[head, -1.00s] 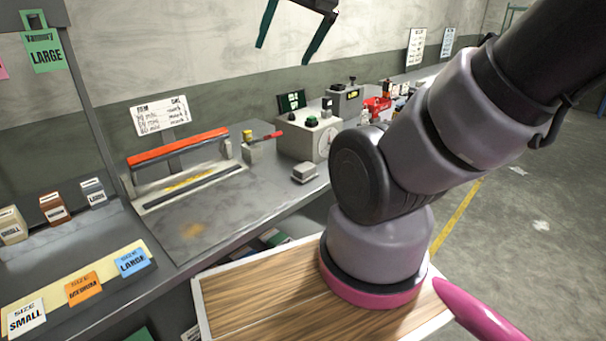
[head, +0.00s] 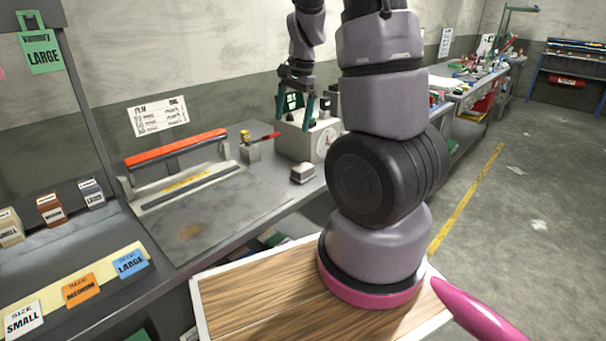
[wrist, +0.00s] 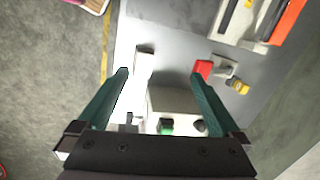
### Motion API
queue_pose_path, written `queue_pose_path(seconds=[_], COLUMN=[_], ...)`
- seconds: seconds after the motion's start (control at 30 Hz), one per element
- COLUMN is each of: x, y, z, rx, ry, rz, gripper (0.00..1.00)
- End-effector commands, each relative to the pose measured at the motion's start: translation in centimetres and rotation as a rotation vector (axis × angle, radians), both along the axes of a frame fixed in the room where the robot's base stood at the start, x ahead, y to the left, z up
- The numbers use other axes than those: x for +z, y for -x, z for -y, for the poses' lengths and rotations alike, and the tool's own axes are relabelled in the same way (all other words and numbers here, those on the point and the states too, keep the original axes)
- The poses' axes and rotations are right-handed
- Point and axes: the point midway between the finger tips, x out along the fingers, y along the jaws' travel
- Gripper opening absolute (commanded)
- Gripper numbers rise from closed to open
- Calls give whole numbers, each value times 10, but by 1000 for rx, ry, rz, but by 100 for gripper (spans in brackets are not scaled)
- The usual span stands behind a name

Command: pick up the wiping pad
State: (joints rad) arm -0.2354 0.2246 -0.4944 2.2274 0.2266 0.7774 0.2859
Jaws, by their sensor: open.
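A small pale grey block (head: 303,173), which looks like the wiping pad, lies on the bench in front of the dial box. In the wrist view the block (wrist: 145,58) lies just beyond the fingertips, nearer the left one. My gripper (head: 295,114) has two teal fingers, spread open with nothing between them. It hangs above the dial box, behind and above the pad. The open fingers (wrist: 160,74) also show in the wrist view, over the box. Nothing covers the pad in either view.
The grey dial box (head: 325,142) with knobs stands under my gripper. A red-handled tool (head: 265,138) is left of it. A sealer with an orange bar (head: 176,148) sits farther left. The bench (head: 225,222) is clear in front of the sealer.

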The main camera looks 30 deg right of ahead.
Motion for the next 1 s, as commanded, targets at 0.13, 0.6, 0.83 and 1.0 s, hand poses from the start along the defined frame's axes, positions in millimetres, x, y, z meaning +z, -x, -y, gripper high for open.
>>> queue_pose_path(seconds=[0.13, 0.6, 0.83, 1.0], x=[-48, -114, -135, -157], y=[-10, -15, -15, -15], z=[24, 44, 43, 41], rx=[-93, -161, -160, -160], ry=[64, 120, 118, 119], rz=[-88, -139, -137, -139], gripper=[100, 100, 100, 100])
